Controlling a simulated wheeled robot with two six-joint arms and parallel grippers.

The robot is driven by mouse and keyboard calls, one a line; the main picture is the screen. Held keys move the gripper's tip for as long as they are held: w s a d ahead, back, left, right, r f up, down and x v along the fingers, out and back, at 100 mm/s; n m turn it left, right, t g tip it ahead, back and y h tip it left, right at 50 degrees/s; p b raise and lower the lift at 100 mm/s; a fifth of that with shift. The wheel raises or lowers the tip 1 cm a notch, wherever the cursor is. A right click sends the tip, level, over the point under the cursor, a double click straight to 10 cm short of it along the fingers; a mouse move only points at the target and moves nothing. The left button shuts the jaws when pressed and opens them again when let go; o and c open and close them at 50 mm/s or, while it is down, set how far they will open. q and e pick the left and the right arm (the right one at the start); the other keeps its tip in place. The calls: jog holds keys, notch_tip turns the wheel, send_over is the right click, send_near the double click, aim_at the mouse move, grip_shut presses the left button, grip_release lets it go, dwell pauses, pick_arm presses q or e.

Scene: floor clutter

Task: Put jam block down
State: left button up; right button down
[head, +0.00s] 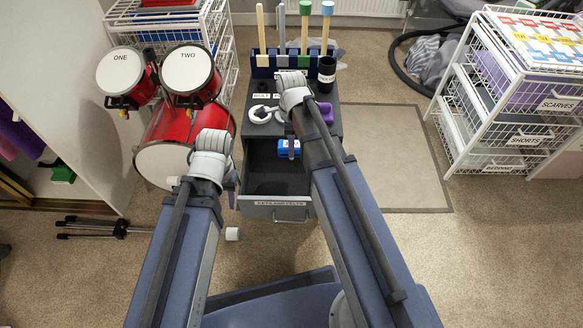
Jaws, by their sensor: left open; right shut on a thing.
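The jam block (284,149) is a small blue block in the middle of the head view, seen over the open grey drawer (251,200). My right gripper (291,143) is shut on it, with its fingers mostly hidden by my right wrist and arm. I cannot tell how high the block is above the drawer. My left gripper (232,182) is open and empty, left of the drawer, near the red drum.
The dark cabinet top (262,141) holds a white ring (259,115), a purple object (326,113), a black cup (326,76) and a rack of mallets (266,67). Red drums (168,134) stand left, wire baskets (505,120) right. A small white cylinder (232,234) lies on the floor.

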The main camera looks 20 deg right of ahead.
jog(key=shift+f+b, duration=3.8)
jog(key=shift+f, duration=0.5)
jog(key=shift+f, duration=0.15)
jog(key=shift+f+b, duration=0.15)
jog(key=shift+b, duration=0.15)
jog(key=shift+c, duration=1.3)
grip_release()
jog(key=shift+r, duration=0.2)
